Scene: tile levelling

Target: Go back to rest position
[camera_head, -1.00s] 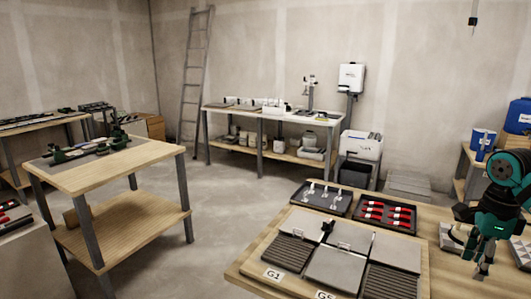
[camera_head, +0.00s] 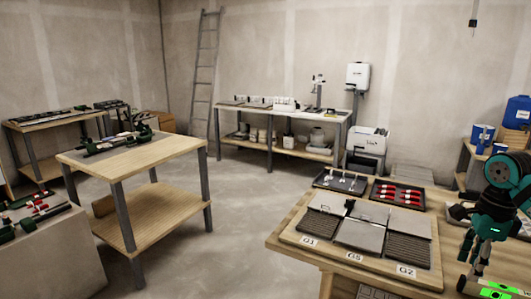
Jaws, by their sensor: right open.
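My right gripper (camera_head: 475,267) is at the right edge of the view, on a teal and black arm. It points down over the right part of the wooden work table (camera_head: 284,252). Its jaws are open and I see nothing between them. The fingertips are small and dark, so their exact gap is hard to see. My left gripper is not in view. Grey tiles (camera_head: 365,233) lie on a board on the table to the left of my right gripper, with ribbed dark patches and labels G1, G5 and G2 along the front.
Behind the tiles are a tray of metal clips (camera_head: 341,181) and a tray with red pieces (camera_head: 398,194). A bright green and black item (camera_head: 497,290) lies below my gripper. A wooden side table (camera_head: 150,160) stands left. Open floor (camera_head: 235,225) lies between the tables.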

